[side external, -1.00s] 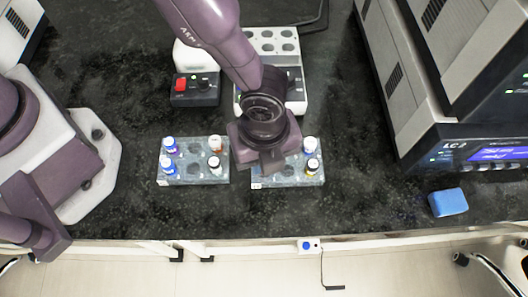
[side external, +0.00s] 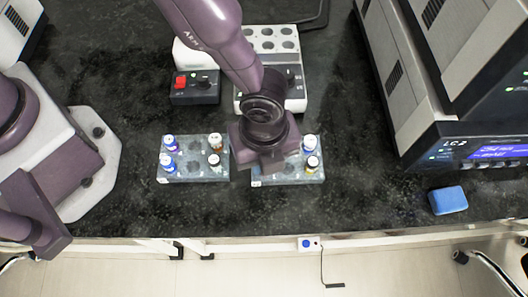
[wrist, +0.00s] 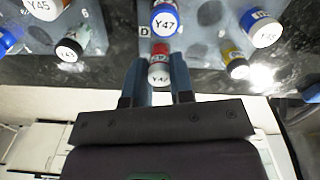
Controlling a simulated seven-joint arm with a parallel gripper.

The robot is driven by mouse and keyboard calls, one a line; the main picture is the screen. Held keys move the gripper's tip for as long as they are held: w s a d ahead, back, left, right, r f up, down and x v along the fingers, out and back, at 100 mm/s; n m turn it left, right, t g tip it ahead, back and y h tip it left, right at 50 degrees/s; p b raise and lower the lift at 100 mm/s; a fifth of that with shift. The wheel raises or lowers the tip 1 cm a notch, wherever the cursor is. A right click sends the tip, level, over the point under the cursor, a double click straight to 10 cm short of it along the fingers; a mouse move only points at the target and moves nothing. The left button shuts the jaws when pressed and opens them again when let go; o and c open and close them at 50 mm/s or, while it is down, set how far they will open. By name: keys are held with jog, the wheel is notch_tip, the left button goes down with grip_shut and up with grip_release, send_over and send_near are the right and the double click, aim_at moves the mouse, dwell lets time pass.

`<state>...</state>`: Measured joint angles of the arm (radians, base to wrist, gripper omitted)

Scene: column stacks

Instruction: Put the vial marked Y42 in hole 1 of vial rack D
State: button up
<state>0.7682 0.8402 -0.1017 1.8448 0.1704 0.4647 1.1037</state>
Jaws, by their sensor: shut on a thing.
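My gripper (wrist: 157,82) is shut on a vial with a red body and a white cap (wrist: 159,72), whose mark looks like Y42. The grey vial rack marked D (side external: 300,179) is the right-hand rack; its label also shows in the wrist view. My gripper (side external: 266,165) hangs over the left part of rack D and hides that part and the held vial in the side view. In the wrist view the blue vial marked Y47 (wrist: 165,18) stands just beyond the held vial. I cannot tell whether the held vial touches the rack.
Rack D also holds a blue vial (side external: 310,143) and a yellow vial (side external: 312,164) on its right side. Another rack (side external: 193,178) with several vials stands to the left. Devices are behind and right; a blue block (side external: 448,201) lies near the front edge.

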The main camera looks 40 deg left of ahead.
jog(key=shift+f, duration=0.6)
jog(key=o, duration=1.2)
jog(key=shift+r, duration=3)
